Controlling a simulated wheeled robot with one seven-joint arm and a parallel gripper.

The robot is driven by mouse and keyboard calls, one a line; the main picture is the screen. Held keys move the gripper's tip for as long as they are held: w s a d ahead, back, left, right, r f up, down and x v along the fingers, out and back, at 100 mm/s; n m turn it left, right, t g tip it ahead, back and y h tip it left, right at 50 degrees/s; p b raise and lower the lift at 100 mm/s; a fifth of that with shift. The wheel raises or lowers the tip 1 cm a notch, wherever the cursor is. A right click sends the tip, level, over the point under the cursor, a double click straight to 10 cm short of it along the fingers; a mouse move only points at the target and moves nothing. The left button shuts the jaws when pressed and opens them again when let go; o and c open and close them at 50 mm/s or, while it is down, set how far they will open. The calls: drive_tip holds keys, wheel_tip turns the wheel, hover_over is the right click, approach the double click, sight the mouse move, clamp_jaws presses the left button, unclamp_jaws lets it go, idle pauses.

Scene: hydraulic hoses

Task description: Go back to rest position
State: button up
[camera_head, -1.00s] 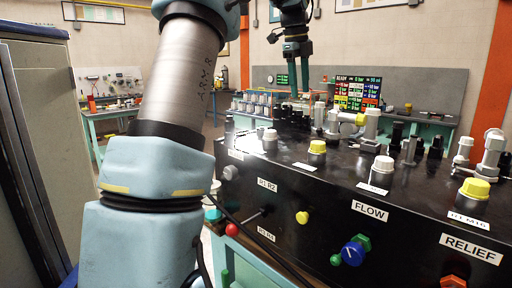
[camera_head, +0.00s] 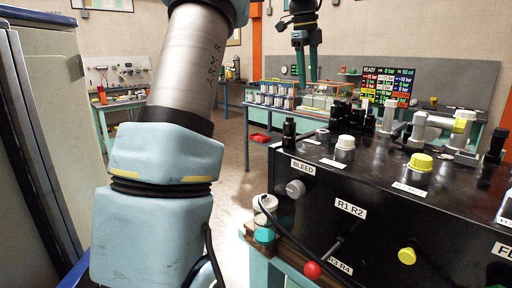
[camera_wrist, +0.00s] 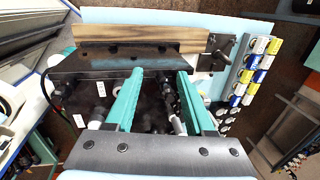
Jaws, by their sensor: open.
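My gripper (camera_head: 307,66) hangs at the top of the head view with its two teal fingers pointing down. It is in the air, above and behind the black hydraulic block as seen from the head camera. In the wrist view my gripper (camera_wrist: 157,95) shows its teal fingers spread apart with nothing held between them. The black hydraulic block (camera_head: 385,215) carries yellow and white caps, fittings and a red-ended lever. In the wrist view, dark fittings of a black unit show below and between the fingers, blurred.
A grey cabinet (camera_head: 45,130) stands close at the left. A lit status display (camera_head: 388,87) and a bench with several canisters (camera_head: 270,95) are at the back. A white and teal container (camera_head: 264,212) is at the block's left corner. Open floor (camera_head: 225,165) lies left of the block.

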drive_tip(key=s+a+f+n, duration=0.2)
drive_tip(key=a+f+n, duration=0.45)
drive_tip(key=f, duration=0.25)
drive_tip(key=s+a+f+n, duration=0.7)
drive_tip(key=s+f+n, duration=0.3)
drive_tip(key=s+a+f+n+y, duration=0.1)
drive_tip(key=s+a+f+n, duration=0.7)
drive_tip(key=s+f+n, duration=0.2)
drive_tip(key=shift+s+a+f+b, duration=0.25)
drive_tip(key=shift+s+b, duration=0.2)
drive_tip(key=shift+s, duration=0.25)
drive_tip(key=shift+d, duration=0.1)
idle(1.0)
